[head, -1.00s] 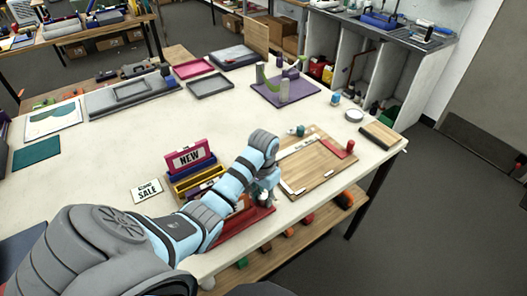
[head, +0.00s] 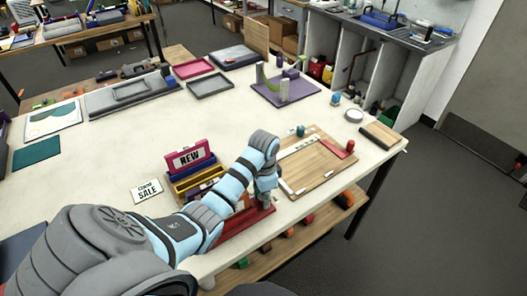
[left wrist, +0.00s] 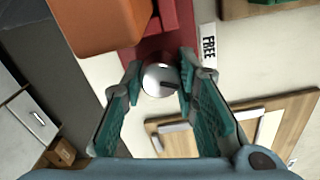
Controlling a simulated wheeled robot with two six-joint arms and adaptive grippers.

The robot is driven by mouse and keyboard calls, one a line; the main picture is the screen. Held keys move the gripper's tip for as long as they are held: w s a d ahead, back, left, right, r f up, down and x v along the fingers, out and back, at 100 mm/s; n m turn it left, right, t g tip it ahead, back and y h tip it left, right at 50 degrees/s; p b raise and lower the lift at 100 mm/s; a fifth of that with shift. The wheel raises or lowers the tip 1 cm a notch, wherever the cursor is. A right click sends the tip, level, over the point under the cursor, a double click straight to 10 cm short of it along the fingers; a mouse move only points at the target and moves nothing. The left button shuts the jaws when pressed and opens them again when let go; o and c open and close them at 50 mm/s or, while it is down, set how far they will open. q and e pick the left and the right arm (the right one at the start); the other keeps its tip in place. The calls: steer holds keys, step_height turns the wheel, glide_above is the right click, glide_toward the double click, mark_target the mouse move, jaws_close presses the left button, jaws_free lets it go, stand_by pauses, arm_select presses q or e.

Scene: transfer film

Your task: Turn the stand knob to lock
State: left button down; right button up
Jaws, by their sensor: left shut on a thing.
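In the left wrist view, a round silver knob (left wrist: 157,80) with a dark pointer mark sits at the end of a red stand (left wrist: 150,50). My left gripper (left wrist: 161,72) has its teal fingers on either side of the knob and is shut on it. In the head view the red stand (head: 245,222) lies near the table's front edge. My left gripper (head: 265,196) is over its right end, and my arm hides the knob and part of the stand. My right gripper does not show.
An orange block (left wrist: 95,22) rises close beside the stand. A white FREE sign (left wrist: 209,45) lies nearby. A wooden board (head: 318,172) lies right of the stand. A NEW sign (head: 190,158) stands behind my arm, with a SALE card (head: 146,191) at left. The table middle is clear.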

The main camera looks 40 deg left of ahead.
arm_select(q)
steer(key=m, duration=0.6)
steer(key=shift+s, duration=0.15)
steer(key=m, duration=0.6)
steer(key=shift+s+d+f, duration=0.1)
steer(key=shift+m, duration=0.3)
steer(key=c, duration=1.3)
jaws_free()
steer(key=shift+d, duration=0.1)
